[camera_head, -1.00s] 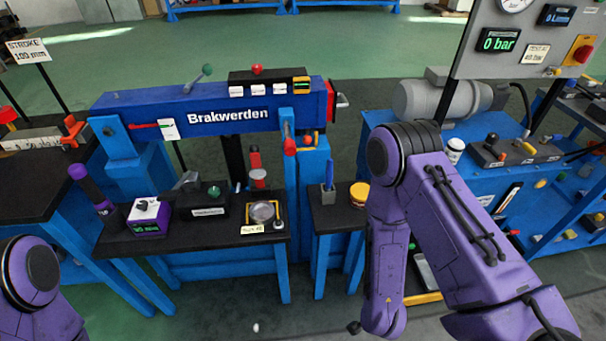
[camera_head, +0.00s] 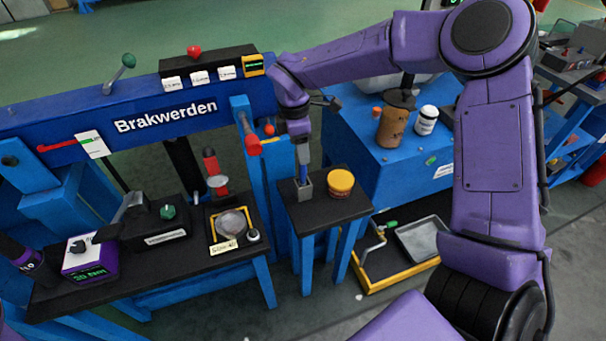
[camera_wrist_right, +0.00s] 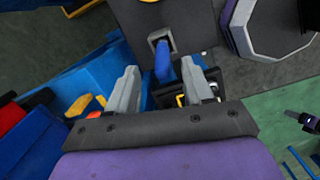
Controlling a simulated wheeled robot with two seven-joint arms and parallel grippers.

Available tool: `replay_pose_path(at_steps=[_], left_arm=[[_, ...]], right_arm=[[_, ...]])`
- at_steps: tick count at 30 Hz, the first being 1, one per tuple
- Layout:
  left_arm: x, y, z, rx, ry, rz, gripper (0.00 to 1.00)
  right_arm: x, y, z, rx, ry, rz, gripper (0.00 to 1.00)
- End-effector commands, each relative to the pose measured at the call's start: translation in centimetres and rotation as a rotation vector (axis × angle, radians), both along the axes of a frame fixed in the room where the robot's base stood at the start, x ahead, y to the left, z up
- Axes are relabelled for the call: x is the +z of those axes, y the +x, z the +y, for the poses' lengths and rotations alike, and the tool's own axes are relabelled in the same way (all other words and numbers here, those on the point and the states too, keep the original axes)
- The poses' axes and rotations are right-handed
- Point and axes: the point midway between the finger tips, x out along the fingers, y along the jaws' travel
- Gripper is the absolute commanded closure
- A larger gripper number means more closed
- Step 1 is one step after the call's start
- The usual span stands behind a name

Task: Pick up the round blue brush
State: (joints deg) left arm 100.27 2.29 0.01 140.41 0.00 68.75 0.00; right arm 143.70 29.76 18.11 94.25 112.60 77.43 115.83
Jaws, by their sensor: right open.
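The blue brush (camera_head: 303,171) stands upright in a small grey square holder (camera_head: 305,191) on a small black-topped stand. My right gripper (camera_head: 302,152) is directly above the holder, pointing down, at the top of the brush. In the right wrist view the brush (camera_wrist_right: 163,62) shows between the two grey fingers of my open right gripper (camera_wrist_right: 160,72), with its lower end in the holder (camera_wrist_right: 158,38). The fingers stand apart on either side of it, and I see no clear contact. My left gripper is out of view.
A yellow-lidded tub (camera_head: 340,182) stands right beside the holder. The blue Brakwerden beam (camera_head: 165,115) and a red-tipped lever (camera_head: 252,143) are close on the left. A brown jar (camera_head: 392,125) and a white jar (camera_head: 426,120) stand on the blue bench behind.

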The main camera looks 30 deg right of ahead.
Motion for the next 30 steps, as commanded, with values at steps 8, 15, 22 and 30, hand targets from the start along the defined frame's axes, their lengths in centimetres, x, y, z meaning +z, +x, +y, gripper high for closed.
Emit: replay_pose_path(at_steps=[8, 15, 22, 30], left_arm=[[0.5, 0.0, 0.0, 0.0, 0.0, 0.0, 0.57], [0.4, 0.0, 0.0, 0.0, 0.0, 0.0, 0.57], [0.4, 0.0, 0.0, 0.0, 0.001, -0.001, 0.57], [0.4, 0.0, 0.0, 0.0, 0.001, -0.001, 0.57]], right_arm=[[-4.6, -0.7, -0.4, 0.001, -0.002, 0.005, 0.49], [-5.0, -0.7, -0.6, -0.001, -0.002, 0.002, 0.49], [-5.0, -0.7, -0.6, 0.0, -0.002, 0.002, 1.0], [-4.7, -0.6, -0.6, 0.0, -0.002, 0.001, 1.0]])
